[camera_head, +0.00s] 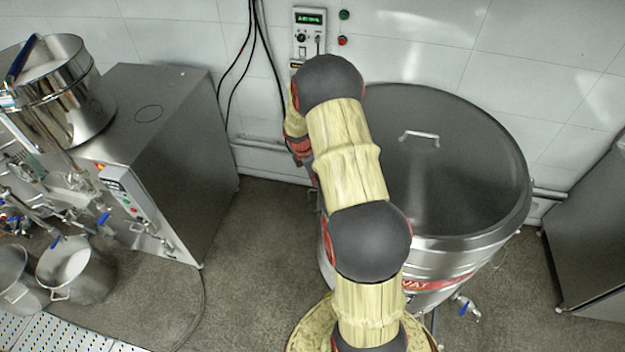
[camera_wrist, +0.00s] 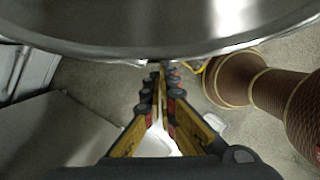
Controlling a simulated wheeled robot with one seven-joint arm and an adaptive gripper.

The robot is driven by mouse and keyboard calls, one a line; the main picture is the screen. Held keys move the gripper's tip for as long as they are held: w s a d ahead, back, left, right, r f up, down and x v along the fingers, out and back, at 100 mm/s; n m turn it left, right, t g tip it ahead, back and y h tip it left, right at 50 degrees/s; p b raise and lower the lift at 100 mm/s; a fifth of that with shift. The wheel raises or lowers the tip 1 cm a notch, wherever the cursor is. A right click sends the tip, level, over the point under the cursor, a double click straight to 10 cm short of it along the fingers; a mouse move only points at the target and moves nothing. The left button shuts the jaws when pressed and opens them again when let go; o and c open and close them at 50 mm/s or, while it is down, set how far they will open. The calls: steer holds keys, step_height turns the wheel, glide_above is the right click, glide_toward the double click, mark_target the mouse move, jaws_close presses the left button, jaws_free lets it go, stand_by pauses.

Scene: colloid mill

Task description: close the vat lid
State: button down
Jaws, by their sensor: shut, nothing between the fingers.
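The vat (camera_head: 457,258) is a large steel drum at the right of the head view. Its grey round lid (camera_head: 450,185), with a small bar handle (camera_head: 418,137), spans its top; I cannot tell whether a gap remains under it. In the wrist view, a curved shiny metal rim (camera_wrist: 150,50) crosses the top of the picture. My gripper (camera_wrist: 158,70) is shut and empty, its fingertips close to the lower edge of this rim; contact cannot be told. In the head view my arm hides the gripper and the vat's left side.
A steel machine cabinet (camera_head: 165,135) with a shiny hopper (camera_head: 55,90) stands left, with pots (camera_head: 75,270) below it. A control box (camera_head: 308,35) hangs on the back wall. Another cabinet (camera_head: 595,235) is at far right. Bare floor (camera_head: 245,260) lies between the left cabinet and my arm.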

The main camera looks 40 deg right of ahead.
steer(key=w+a+r, duration=0.2)
steer(key=a+r, duration=0.4)
steer(key=r, duration=0.3)
steer(key=shift+r, duration=0.35)
